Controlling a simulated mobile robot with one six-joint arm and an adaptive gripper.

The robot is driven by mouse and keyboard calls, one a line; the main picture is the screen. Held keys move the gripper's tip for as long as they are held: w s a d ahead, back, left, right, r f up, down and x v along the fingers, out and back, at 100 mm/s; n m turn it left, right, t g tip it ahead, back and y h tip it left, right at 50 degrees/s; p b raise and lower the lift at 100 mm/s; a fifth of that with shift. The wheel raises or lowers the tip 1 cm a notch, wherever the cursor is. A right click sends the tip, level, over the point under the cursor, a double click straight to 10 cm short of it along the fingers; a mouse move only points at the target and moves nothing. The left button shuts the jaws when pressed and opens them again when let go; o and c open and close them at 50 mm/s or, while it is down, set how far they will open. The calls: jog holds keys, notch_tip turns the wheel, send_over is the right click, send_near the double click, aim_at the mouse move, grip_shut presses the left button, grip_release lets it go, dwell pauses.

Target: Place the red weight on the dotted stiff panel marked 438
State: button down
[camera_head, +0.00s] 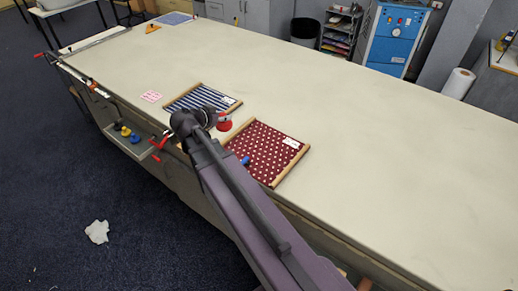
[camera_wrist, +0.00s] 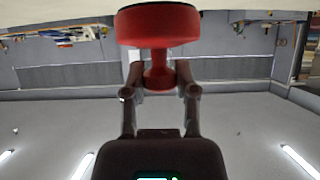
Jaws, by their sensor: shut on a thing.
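The red weight (camera_head: 224,124) is a round disc with a narrow knob. My gripper (camera_wrist: 160,90) is shut on that knob, and the weight's wide body (camera_wrist: 158,25) fills the top of the wrist view. In the head view my gripper (camera_head: 214,118) is beside the gap between two panels. The dotted panel (camera_head: 268,148) is dark red with white dots and wooden end strips. It lies just right of the weight, partly behind my arm. Its white label is too small to read. I cannot tell how high the weight is above the table.
A blue striped panel (camera_head: 190,98) lies behind and left of my gripper. A small blue thing (camera_head: 245,160) shows at the dotted panel's near side, by my arm. A pink-and-white card (camera_head: 151,96) lies further left. The long table (camera_head: 380,150) is clear to the right.

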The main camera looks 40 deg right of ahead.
dwell(0.4)
jog(key=shift+w+d+f+b, duration=0.1)
jog(key=shift+w+f+b, duration=0.05)
jog(key=shift+f+b, duration=0.45)
jog(key=w+d+f+b, duration=0.2)
jog(key=d+f+b, duration=0.1)
jog(key=f+b, duration=0.6)
jog(key=w+d+f+b, duration=0.2)
jog(key=d+f+b, duration=0.2)
jog(key=f+b, duration=0.4)
jog(key=shift+w+d+f+b, duration=0.15)
jog(key=shift+w+f+b, duration=0.1)
jog(key=shift+f+b, duration=0.15)
jog(key=w+d, duration=0.2)
jog(key=d, duration=0.2)
jog(key=w+d+f+b, duration=0.1)
jog(key=w+d, duration=0.1)
jog(key=d, duration=0.3)
jog(key=w+d, duration=0.2)
jog(key=d, duration=0.2)
jog(key=shift+d+f, duration=0.15)
jog(key=shift+d, duration=0.1)
